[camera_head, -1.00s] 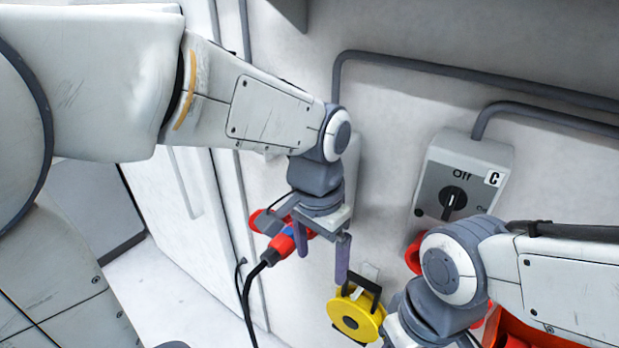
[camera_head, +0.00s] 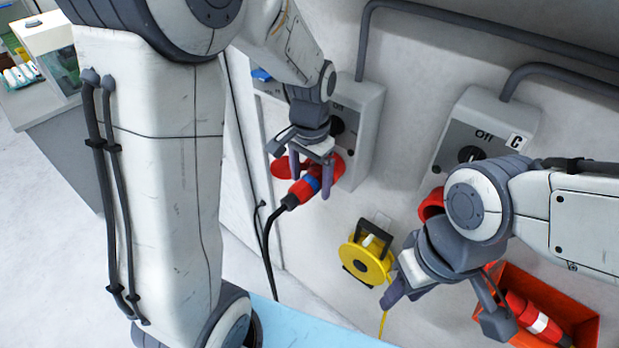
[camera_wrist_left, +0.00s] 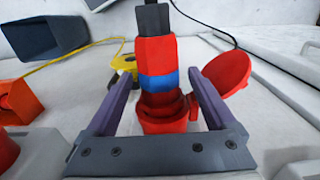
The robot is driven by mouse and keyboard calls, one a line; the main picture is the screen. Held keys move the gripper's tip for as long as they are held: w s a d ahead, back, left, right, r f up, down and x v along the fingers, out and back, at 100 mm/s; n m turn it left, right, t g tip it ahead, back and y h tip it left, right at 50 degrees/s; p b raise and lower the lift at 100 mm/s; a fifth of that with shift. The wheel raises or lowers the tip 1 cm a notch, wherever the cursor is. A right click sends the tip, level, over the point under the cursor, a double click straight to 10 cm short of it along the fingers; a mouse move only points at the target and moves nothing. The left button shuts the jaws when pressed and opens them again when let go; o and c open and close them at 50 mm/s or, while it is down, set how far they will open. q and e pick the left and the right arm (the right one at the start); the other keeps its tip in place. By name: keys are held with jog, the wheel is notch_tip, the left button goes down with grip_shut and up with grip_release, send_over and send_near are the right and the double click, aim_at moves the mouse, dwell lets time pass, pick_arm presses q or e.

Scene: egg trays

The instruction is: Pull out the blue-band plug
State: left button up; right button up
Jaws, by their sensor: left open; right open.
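The blue-band plug (camera_head: 300,190) is red with a blue ring and a black cable. It sits in the red socket of a grey switch box (camera_head: 365,125), tilted down to the left. My left gripper (camera_head: 310,175) is open at the plug's socket end. In the left wrist view the plug (camera_wrist_left: 157,55) and its blue band (camera_wrist_left: 158,82) lie between the spread purple fingers of my left gripper (camera_wrist_left: 160,90), with gaps on both sides. A round red socket lid (camera_wrist_left: 227,75) is swung open beside it. My right gripper (camera_head: 445,300) is open and empty at the lower right.
A second switch box (camera_head: 455,130) marked C reads Off. An orange bin (camera_head: 585,315) holding a red plug with a white band (camera_head: 537,322) is at the lower right. A yellow reel (camera_head: 365,262) hangs on the wall between the grippers. A counter (camera_head: 45,105) is far left.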

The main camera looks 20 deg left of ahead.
aim_at(294, 194)
pick_arm(q)
jog(key=shift+f, duration=0.45)
jog(key=shift+c, duration=0.3)
grip_shut()
jog(key=shift+s, duration=0.1)
jog(key=shift+s+a, duration=0.3)
jog(key=shift+s, duration=0.45)
jog(key=shift+s+a, duration=0.25)
jog(key=shift+s, duration=0.45)
jog(key=shift+s+a, duration=0.3)
jog(key=shift+s, duration=0.45)
jog(key=shift+s, duration=0.15)
jog(key=shift+s+a, duration=0.35)
jog(key=shift+s, duration=0.55)
jog(key=shift+s+a, duration=0.35)
jog(key=shift+s, duration=0.6)
jog(key=shift+s+a, duration=0.35)
jog(key=shift+s, duration=0.55)
